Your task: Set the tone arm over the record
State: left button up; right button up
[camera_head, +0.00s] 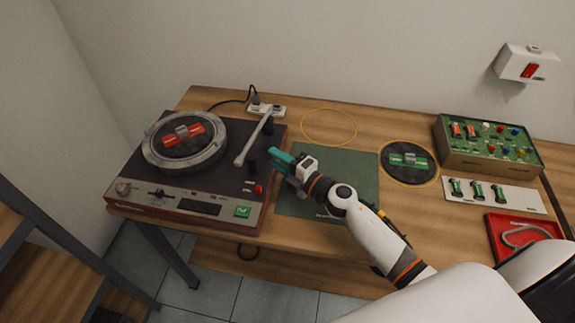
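The record player (140,190) stands at the left of the table. A dark record with a red label (182,140) lies on its round platter. The tone arm (254,138) is a pale rod at the right side of the player, apart from the record. My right gripper (277,159) is beside the player's right edge, near the lower end of the tone arm. Its teal fingers look slightly apart, with nothing seen between them. My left gripper is not in view.
A green mat (345,175) lies under my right arm. A second record with a green label (408,163) lies in a yellow ring. An empty yellow ring (330,126) is behind the mat. A circuit box (490,146), a white strip (495,195) and a red tray (520,232) are at right.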

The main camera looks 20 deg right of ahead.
aim_at(255, 134)
jog(key=shift+v, duration=1.65)
jog(key=shift+c, duration=0.5)
jog(key=shift+w+d+n+b, duration=0.15)
jog(key=shift+n+b, duration=0.15)
jog(key=shift+b, duration=0.15)
jog(key=shift+c, duration=1.4)
jog(key=n+y+b, duration=0.1)
jog(key=n+b, duration=0.1)
jog(key=n, duration=0.1)
jog(key=d+r+n+g+y+b, duration=0.1)
jog(key=n+b, duration=0.1)
jog(key=n, duration=0.1)
jog(key=w+d+n+g+y+b, duration=0.1)
jog(key=n+b, duration=0.2)
jog(key=n, duration=0.1)
jog(key=shift+w+d+r, duration=0.15)
jog(key=shift+d+r, duration=0.1)
grip_shut()
jog(key=d+r+n+g+b, duration=0.2)
jog(key=d+n+g+b, duration=0.3)
jog(key=n, duration=0.7)
jog(key=x, duration=0.4)
jog(key=r+p+x, duration=0.1)
jog(key=x, duration=0.4)
jog(key=a+r+p+x, duration=0.1)
jog(key=x, duration=0.3)
jog(key=shift+a+f, duration=0.1)
jog(key=shift+a, duration=0.25)
